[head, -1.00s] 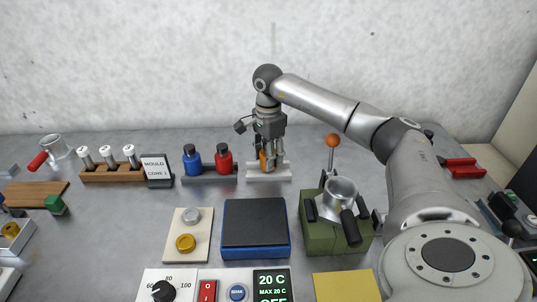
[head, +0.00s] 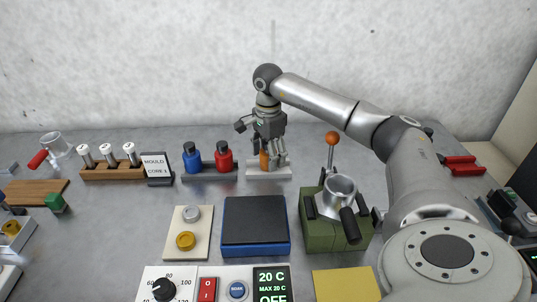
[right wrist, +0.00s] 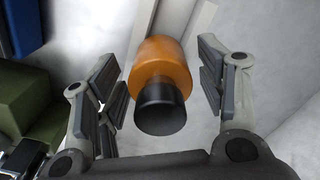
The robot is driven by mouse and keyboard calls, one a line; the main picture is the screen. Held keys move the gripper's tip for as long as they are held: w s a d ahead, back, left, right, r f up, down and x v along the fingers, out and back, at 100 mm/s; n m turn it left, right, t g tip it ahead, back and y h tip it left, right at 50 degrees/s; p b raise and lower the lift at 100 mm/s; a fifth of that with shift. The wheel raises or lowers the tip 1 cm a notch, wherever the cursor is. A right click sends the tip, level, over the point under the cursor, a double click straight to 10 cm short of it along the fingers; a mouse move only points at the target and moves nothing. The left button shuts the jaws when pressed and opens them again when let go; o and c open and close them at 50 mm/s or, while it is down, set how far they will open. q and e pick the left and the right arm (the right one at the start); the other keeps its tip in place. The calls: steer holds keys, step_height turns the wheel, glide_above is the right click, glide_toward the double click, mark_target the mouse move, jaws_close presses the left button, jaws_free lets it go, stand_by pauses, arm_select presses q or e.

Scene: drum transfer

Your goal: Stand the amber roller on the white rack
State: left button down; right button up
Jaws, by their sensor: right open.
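The amber roller (head: 264,161) stands upright on the white rack (head: 283,172), partly hidden by my right gripper in the head view. In the right wrist view, the amber roller (right wrist: 160,62) shows an orange body with a black end toward the camera. The white rack (right wrist: 198,22) lies beyond it. My right gripper (head: 270,158) is over the rack, fingers down. In the wrist view its open fingers (right wrist: 158,88) are on either side of the roller with visible gaps. My left gripper is not in view.
Left of the white rack stands a grey rack (head: 208,175) with a blue bottle (head: 192,160) and a red bottle (head: 224,160). In front are a blue-edged dark pad (head: 255,222) and a green fixture (head: 335,228) with a lever.

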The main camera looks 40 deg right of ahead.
step_height(320, 180, up, 12)
steer(key=shift+r+b, duration=0.1)
steer(key=shift+b, duration=0.2)
stand_by(0.6)
